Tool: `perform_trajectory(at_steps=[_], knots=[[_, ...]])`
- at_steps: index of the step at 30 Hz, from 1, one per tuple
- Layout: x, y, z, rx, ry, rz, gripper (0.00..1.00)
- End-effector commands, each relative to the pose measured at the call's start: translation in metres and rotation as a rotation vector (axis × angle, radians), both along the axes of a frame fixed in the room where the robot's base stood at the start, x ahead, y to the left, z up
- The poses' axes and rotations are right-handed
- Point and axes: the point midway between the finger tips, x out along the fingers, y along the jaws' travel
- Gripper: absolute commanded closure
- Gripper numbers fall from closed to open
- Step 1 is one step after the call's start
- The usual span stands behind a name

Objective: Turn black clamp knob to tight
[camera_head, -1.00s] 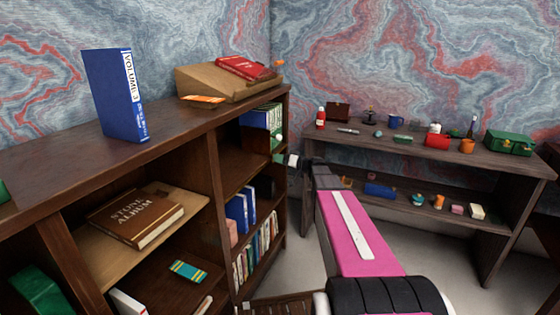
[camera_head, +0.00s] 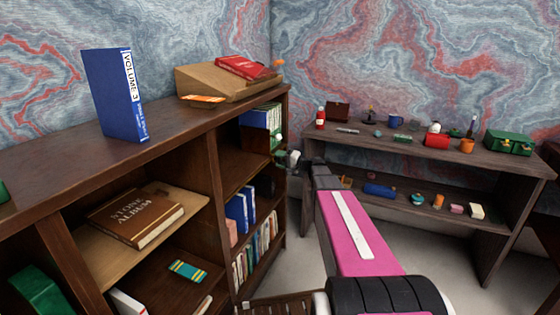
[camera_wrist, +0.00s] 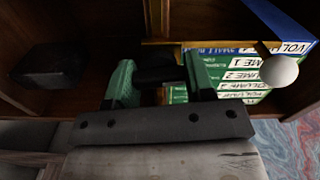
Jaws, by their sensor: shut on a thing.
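My gripper (camera_wrist: 160,82) is at the right end of the bookcase, beside the upper shelf that holds the books. In the wrist view its two green-tipped fingers are closed on the black clamp knob (camera_wrist: 158,74). The knob shows as a dark shape between the fingers, and its outline and any marking are hard to make out. In the head view my gripper (camera_head: 283,157) is small and the knob cannot be made out. Whether the knob is tight or loose cannot be read.
A row of green and white volumes (camera_wrist: 225,80) stands close by the fingers. A white ball (camera_wrist: 278,72) is right of them. A dark block (camera_wrist: 45,75) lies to the left. The wooden bookcase (camera_head: 212,165) borders my arm. A desk (camera_head: 420,150) with small objects stands behind.

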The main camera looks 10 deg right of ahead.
Motion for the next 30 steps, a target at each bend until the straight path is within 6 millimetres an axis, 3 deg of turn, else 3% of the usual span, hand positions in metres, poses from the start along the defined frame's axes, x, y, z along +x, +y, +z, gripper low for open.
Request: perform_trajectory(at_steps=[23,24,26,30], knots=[[0.0001,-0.0009,-0.0011,0.057,0.087,-0.002,0.75],[0.0001,-0.0009,-0.0011,0.057,0.087,-0.002,0.45],[0.0001,-0.0008,-0.0010,0.057,0.087,-0.002,0.26],[0.0001,-0.0005,-0.0009,0.057,0.087,-0.001,0.26]])
